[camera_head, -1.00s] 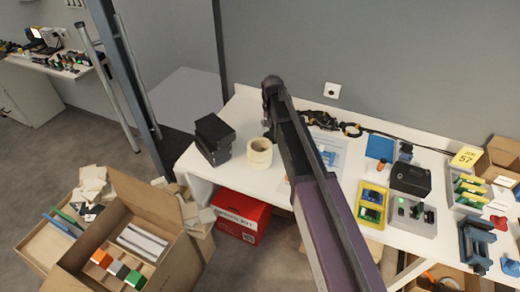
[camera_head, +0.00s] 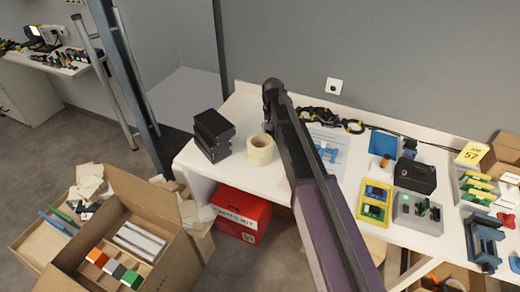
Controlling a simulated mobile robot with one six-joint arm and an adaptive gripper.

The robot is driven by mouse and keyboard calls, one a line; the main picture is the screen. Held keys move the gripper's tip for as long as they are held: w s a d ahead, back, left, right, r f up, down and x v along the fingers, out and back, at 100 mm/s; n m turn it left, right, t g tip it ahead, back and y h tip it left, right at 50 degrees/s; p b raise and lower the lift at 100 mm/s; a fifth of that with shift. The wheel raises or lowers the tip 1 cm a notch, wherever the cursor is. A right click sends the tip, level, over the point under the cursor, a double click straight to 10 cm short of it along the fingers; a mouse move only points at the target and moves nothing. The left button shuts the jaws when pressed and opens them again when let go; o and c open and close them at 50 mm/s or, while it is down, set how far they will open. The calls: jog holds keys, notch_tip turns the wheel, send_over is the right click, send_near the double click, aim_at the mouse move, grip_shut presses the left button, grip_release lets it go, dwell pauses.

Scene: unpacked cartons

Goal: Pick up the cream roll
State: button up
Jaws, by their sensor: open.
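The cream roll (camera_head: 260,150) stands on the white table (camera_head: 236,183), right of a black stacked block (camera_head: 212,136). It looks like a pale ring of tape with an open hole in its top. My arm reaches in from the bottom right, and its dark end is just behind and right of the roll. My gripper (camera_head: 269,122) shows only as a small dark part there. Its fingers are mostly hidden by the arm. It is open, and the roll is not held. I cannot tell how far it is above the table.
A red box (camera_head: 240,215) sits under the table. An open carton (camera_head: 180,262) stands on the floor at left.

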aim_at(271, 142)
jog(key=shift+f+b, duration=2)
jog(key=shift+f, duration=0.3)
jog(key=shift+f, duration=0.1)
jog(key=shift+w+f+b, duration=0.15)
jog(key=shift+f+b, duration=2.4)
jog(key=shift+b, duration=0.05)
grip_shut()
